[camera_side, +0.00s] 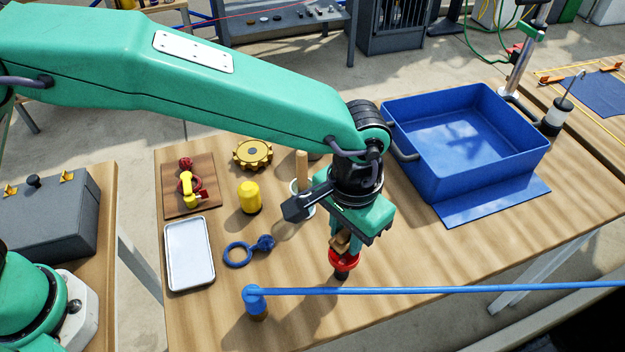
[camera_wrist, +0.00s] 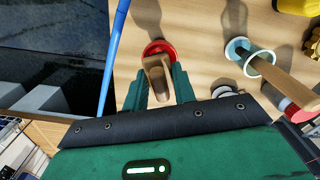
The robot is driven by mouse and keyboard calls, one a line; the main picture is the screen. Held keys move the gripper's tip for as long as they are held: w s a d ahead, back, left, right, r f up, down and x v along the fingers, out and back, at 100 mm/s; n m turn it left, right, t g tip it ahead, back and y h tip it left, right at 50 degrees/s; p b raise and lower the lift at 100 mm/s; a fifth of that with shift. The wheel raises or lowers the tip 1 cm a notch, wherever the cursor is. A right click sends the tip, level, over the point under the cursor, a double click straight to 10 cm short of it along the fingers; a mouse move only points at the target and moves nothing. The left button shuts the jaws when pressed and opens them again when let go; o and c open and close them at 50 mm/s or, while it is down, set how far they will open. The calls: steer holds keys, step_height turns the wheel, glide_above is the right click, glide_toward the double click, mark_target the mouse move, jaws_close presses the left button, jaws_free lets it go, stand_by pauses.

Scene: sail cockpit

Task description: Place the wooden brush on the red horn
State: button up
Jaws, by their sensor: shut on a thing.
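The wooden brush (camera_wrist: 155,68) is a light brown block between the two green fingers of my gripper (camera_wrist: 160,86) in the wrist view. My gripper (camera_side: 345,236) is shut on it and points down in the side view, where only a bit of the brush (camera_side: 340,243) shows. The red horn (camera_side: 344,262) stands upright on a dark foot directly below the brush. Its round red rim also shows behind the brush in the wrist view (camera_wrist: 159,46). The brush overlaps the horn in both views; I cannot tell whether they touch.
A blue rod (camera_side: 430,290) crosses the table's front close to the horn. A large blue tub (camera_side: 465,150) stands at right. To the left are a metal tray (camera_side: 189,255), a yellow cylinder (camera_side: 249,197), a gear (camera_side: 253,153) and a blue ring (camera_side: 238,255). A wooden handle (camera_side: 301,168) rises behind my gripper.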

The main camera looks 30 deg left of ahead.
steer(key=shift+f, duration=1.1)
steer(key=shift+f, duration=0.2)
steer(key=o, duration=1)
steer(key=shift+r, duration=0.15)
step_height(320, 180, up, 12)
steer(key=shift+f, duration=0.15)
steer(key=shift+r, duration=0.2)
